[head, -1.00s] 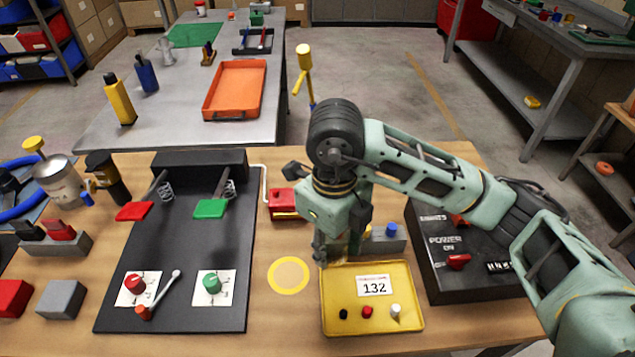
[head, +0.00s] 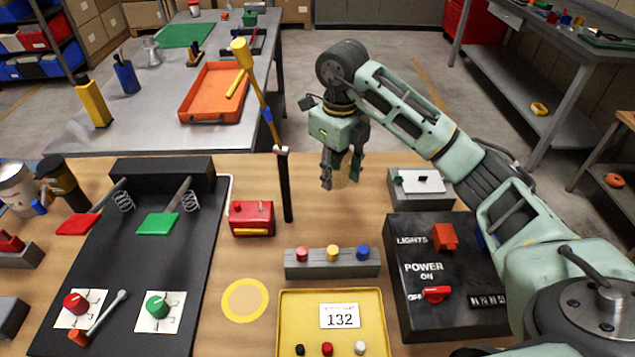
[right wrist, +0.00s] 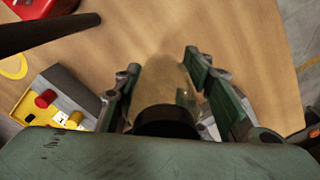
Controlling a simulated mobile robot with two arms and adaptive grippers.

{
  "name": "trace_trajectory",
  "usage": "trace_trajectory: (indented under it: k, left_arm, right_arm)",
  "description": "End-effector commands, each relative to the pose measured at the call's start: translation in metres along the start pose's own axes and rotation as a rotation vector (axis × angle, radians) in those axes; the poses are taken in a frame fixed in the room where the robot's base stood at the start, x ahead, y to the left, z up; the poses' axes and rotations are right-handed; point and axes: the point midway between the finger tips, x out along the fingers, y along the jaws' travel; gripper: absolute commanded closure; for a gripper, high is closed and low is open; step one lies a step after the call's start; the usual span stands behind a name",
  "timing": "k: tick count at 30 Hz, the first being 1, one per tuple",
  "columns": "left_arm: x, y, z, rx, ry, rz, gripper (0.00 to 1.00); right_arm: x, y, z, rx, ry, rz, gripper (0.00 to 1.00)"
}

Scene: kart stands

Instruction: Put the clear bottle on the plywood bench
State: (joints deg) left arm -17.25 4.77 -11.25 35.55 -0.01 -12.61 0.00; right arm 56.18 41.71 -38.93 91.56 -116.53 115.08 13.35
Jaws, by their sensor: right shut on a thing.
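The clear bottle (right wrist: 165,85) is see-through with a black cap. In the right wrist view it sits between the two fingers of my right gripper (right wrist: 165,100), cap toward the camera. In the head view my right gripper (head: 342,182) is shut on it above the far part of the wood-topped bench in front of me (head: 400,172); the bottle shows only faintly there. Another wood-topped bench (head: 626,119) is at the right edge. I cannot tell which of the two is the plywood bench. My left gripper is out of view.
A yellow tray (head: 283,325), a grey block with coloured knobs (head: 332,270), a black power box (head: 450,260), a red box (head: 251,220) and an upright pole (head: 285,190) stand near. A grey metal table (head: 150,130) with an orange tray (head: 213,92) is beyond.

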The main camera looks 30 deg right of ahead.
Motion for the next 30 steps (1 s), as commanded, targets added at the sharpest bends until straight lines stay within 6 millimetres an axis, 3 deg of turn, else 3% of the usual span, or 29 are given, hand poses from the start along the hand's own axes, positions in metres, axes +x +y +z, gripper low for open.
trace_trajectory:
  k: [3,9,14,21,30]
  left_arm:
    - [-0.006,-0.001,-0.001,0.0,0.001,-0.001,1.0]
    - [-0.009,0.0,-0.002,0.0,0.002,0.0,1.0]
    - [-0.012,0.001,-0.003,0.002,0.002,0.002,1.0]
    - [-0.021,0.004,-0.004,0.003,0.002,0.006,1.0]
    - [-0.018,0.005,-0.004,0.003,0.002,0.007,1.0]
  right_arm:
    - [0.014,0.003,0.025,0.001,0.004,0.003,0.88]
    - [0.028,0.003,0.047,0.001,0.002,0.0,0.88]
    - [0.036,0.003,0.049,0.0,0.003,0.001,0.88]
    - [0.068,0.003,0.048,0.0,0.003,0.001,0.88]
    - [0.072,0.002,0.049,0.0,0.001,-0.001,0.88]
